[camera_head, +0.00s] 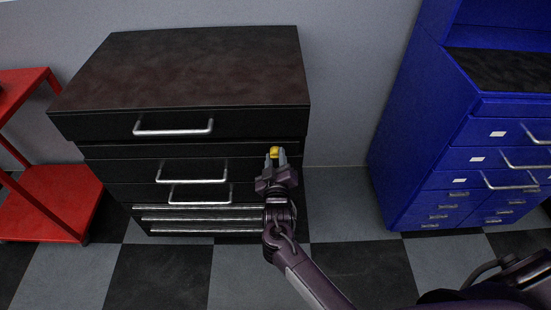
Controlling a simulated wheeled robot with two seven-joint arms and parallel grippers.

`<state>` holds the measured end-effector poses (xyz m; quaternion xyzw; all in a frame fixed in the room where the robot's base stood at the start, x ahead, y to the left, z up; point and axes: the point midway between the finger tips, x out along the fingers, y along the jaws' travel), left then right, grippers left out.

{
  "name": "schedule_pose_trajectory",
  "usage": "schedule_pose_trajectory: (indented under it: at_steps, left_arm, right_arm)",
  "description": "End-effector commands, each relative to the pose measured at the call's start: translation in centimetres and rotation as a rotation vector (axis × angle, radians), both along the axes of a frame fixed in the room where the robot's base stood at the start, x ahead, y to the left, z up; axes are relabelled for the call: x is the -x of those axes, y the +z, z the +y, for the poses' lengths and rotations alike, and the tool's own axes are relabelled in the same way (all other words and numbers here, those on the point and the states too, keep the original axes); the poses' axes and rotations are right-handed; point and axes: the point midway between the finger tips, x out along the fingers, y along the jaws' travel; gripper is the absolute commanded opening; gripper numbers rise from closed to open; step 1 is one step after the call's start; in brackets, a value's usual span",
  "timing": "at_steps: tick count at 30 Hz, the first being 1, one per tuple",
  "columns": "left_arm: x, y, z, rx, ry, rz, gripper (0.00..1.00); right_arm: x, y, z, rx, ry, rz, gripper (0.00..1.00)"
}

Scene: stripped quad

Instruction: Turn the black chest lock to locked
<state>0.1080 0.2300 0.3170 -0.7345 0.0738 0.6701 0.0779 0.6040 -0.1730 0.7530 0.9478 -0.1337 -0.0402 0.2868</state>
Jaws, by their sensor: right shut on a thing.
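The black chest (190,122) stands against the grey wall, left of centre, with several drawers and silver handles on its front. A small yellow piece (274,152), which looks like the lock's key or knob, shows near the right end of the chest's front. My right gripper (275,157) is shut on this yellow piece, its two grey fingers on either side of it. The gripper hides the chest front just below. I cannot tell which way the lock is turned. My left gripper is not in view.
A blue cabinet (398,150) with several drawers stands on the right. A red shelf cart (48,200) stands at the far left. The checkered floor (340,205) is clear between chest and cabinet. A silver handle (173,128) juts from the chest's top drawer.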

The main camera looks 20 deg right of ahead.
Motion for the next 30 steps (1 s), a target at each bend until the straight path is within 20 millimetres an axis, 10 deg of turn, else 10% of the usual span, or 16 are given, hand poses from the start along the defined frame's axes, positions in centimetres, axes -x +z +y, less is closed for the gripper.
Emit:
schedule_pose_trajectory:
  at_steps: [14, 15, 19, 30]
  left_arm:
    - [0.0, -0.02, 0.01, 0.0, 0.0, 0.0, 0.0]
    - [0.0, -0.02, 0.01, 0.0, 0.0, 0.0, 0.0]
    - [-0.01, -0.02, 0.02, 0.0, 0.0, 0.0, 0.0]
    - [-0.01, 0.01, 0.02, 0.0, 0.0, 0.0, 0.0]
  right_arm:
    - [0.08, -0.18, 0.01, -0.014, 0.0, 0.0, 0.07]
    - [0.08, -0.18, 0.01, -0.015, -0.001, 0.0, 0.33]
    - [0.06, -0.15, 0.01, -0.013, 0.0, 0.0, 0.5]
    - [0.55, -0.11, 0.14, -0.013, 0.0, -0.001, 0.52]
